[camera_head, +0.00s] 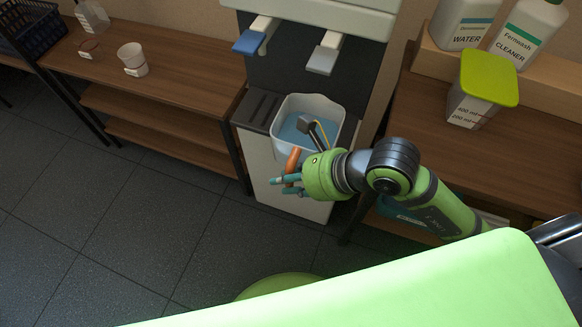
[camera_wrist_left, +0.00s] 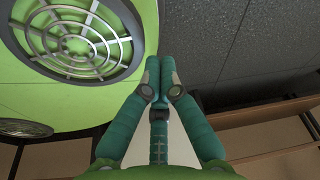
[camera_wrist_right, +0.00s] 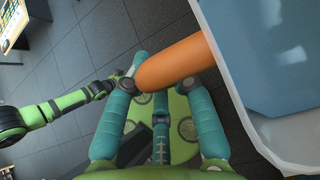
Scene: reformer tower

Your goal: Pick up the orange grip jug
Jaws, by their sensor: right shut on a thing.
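The jug is a white, squarish open vessel (camera_head: 336,112) with blue liquid in it and an orange grip (camera_head: 292,160) on its near side. It stands upright at the front of the dispenser, beneath its two levers. My right gripper (camera_head: 284,185) is shut on the orange grip. In the right wrist view the orange grip (camera_wrist_right: 182,62) lies between my fingers, and the jug's pale wall (camera_wrist_right: 238,100) is at the right. A dark part by my right wrist covers some of the jug. My left gripper (camera_wrist_left: 158,78) is empty, its fingertips together; the head view does not show it.
The dispenser has a blue lever (camera_head: 249,42) and a grey lever (camera_head: 322,60). A left shelf (camera_head: 160,82) holds a white cup (camera_head: 133,59) and a dark basket (camera_head: 33,27). The right shelf (camera_head: 420,118) holds a yellow-lidded container (camera_head: 488,80) and bottles. The floor at left is clear.

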